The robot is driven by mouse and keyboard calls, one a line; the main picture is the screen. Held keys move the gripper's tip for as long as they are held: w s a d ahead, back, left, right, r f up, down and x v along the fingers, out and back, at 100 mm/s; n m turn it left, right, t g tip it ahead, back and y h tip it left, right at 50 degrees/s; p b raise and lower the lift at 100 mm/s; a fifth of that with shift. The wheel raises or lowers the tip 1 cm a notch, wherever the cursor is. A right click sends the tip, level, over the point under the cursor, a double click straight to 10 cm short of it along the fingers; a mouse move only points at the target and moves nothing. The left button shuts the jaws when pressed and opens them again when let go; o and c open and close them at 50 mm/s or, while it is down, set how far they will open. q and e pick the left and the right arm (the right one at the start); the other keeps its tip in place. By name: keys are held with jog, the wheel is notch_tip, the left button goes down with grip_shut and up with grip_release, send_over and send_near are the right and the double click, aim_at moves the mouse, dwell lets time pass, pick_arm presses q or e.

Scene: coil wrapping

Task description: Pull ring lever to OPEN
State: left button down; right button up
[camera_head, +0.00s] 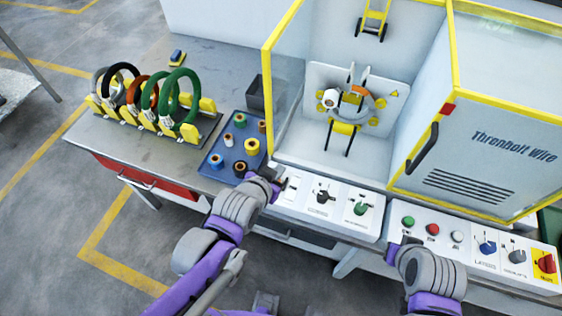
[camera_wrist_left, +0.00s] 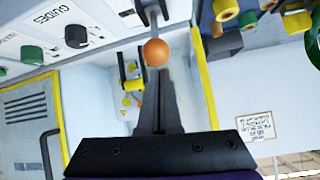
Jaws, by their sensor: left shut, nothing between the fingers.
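In the left wrist view, a lever with an orange ball knob (camera_wrist_left: 156,52) stands out from the white control panel (camera_wrist_left: 115,22). My left gripper (camera_wrist_left: 157,76) is shut and empty, its fingertips just short of the ball in the picture; I cannot tell whether they touch it. In the head view my left gripper (camera_head: 272,183) is at the left end of the control panel (camera_head: 343,222) and the orange ball is hidden. The label "OPEN" is not readable. My right gripper (camera_head: 398,246) is near the right panel, its fingers too unclear to judge.
Beside the lever are a black knob (camera_head: 322,197) and a green knob (camera_head: 361,208). The yellow-framed machine (camera_head: 480,150) stands behind the panels, holding a ring (camera_head: 355,105). A blue spool tray (camera_head: 222,150) and rack of coils (camera_head: 155,110) are left.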

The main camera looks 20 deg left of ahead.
pick_arm(q)
jog(key=shift+s+f, duration=0.15)
jog(key=shift+s, duration=0.4)
pick_arm(e)
jog(key=shift+w, duration=0.1)
pick_arm(q)
jog(key=shift+s+f, duration=0.1)
